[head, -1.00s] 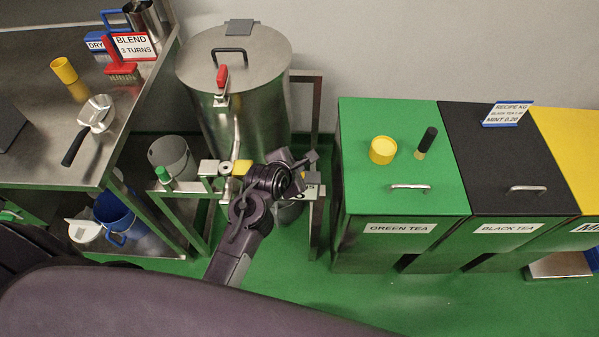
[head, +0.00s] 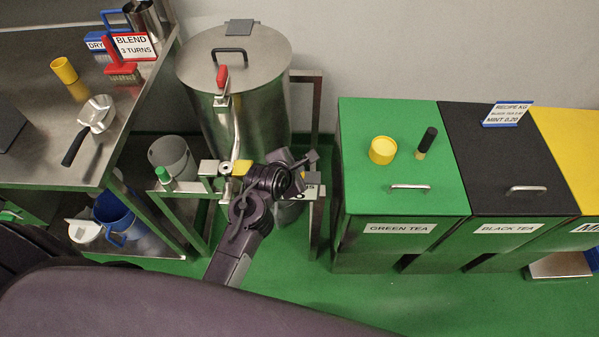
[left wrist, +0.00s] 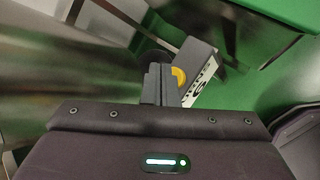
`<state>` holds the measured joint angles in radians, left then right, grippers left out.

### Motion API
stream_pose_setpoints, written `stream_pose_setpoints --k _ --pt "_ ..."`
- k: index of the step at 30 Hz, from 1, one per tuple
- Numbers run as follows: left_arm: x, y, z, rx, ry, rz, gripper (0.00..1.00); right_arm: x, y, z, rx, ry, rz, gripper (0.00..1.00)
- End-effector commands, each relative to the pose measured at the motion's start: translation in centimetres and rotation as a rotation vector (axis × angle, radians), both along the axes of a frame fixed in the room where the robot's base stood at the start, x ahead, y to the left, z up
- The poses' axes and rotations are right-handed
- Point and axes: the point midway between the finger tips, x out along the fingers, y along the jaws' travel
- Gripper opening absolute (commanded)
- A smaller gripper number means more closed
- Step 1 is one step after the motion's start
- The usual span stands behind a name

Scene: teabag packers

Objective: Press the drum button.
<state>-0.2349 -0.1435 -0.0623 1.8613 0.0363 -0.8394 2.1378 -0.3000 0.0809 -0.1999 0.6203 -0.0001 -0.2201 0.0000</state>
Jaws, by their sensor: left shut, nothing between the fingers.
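The steel drum (head: 215,125) with its lid and red-handled lever (head: 222,78) stands behind my left arm in the head view. A yellow piece (head: 241,167) shows on the stand in front of it, partly hidden by my wrist. My left gripper (head: 312,157) is over the stand near a white label. In the left wrist view its fingers (left wrist: 164,84) are shut and empty. A round yellow part (left wrist: 179,77), which may be the button, shows right beside them, partly covered. I cannot tell whether they touch. My right gripper is not in view.
A green-capped piece (head: 163,174) sits on the stand's left side. The green tea bin (head: 365,190) and black tea bin (head: 490,150) stand to the right. A steel table (head: 40,150) is at the left. Open green floor lies in front of the bins.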

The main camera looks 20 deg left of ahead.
Motion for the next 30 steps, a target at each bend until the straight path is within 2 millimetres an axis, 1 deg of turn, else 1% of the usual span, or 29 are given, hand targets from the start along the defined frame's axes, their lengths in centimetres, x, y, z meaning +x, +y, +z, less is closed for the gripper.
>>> stream_pose_setpoints --k 11,21,30 --pt "0.00 0.00 -0.02 0.000 0.000 0.000 0.00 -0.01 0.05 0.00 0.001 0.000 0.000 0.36" --pt "-0.02 -0.01 -0.85 -0.001 0.001 0.000 0.00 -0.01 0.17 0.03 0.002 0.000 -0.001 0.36" --pt "-0.01 0.00 -0.86 0.000 0.000 0.000 0.00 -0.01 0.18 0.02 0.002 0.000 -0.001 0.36"
